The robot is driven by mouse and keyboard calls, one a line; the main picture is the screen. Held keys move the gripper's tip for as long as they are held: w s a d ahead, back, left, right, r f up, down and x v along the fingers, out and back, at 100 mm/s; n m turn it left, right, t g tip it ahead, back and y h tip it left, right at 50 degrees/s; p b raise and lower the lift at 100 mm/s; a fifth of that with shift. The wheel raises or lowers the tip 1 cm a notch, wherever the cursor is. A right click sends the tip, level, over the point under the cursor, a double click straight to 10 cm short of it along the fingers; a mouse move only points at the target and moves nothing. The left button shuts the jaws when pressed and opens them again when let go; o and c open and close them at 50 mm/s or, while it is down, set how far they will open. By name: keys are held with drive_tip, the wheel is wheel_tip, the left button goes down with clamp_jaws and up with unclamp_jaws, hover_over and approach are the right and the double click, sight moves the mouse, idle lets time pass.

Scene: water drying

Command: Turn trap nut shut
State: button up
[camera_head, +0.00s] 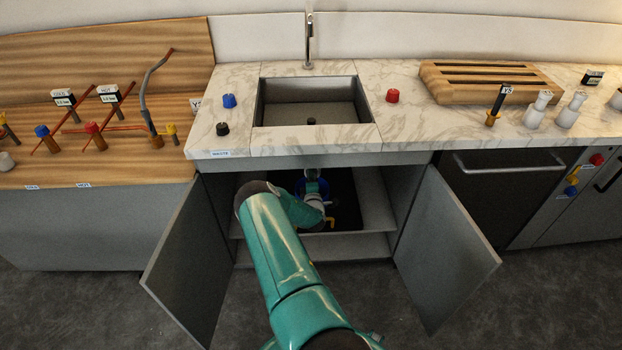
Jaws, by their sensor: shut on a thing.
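My teal arm reaches into the open cabinet (375,200) under the sink. My gripper (312,174) is at its far end, high inside the cabinet below the sink basin. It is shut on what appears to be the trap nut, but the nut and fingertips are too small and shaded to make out. A blue round thing (299,188) shows behind my wrist. The sink (262,100) is above, with a dark drain (311,121) in its floor.
Two cabinet doors, left (190,260) and right (445,245), stand open on either side of my arm. A blue knob (229,100), a black knob (222,129) and a red knob (392,96) are on the marble counter (410,135). The floor in front is clear.

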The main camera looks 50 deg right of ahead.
drive_tip(key=shift+s, duration=0.1)
drive_tip(key=o, duration=1)
drive_tip(key=v, duration=1.3)
drive_tip(key=shift+s+a, duration=0.25)
drive_tip(key=shift+a, duration=0.05)
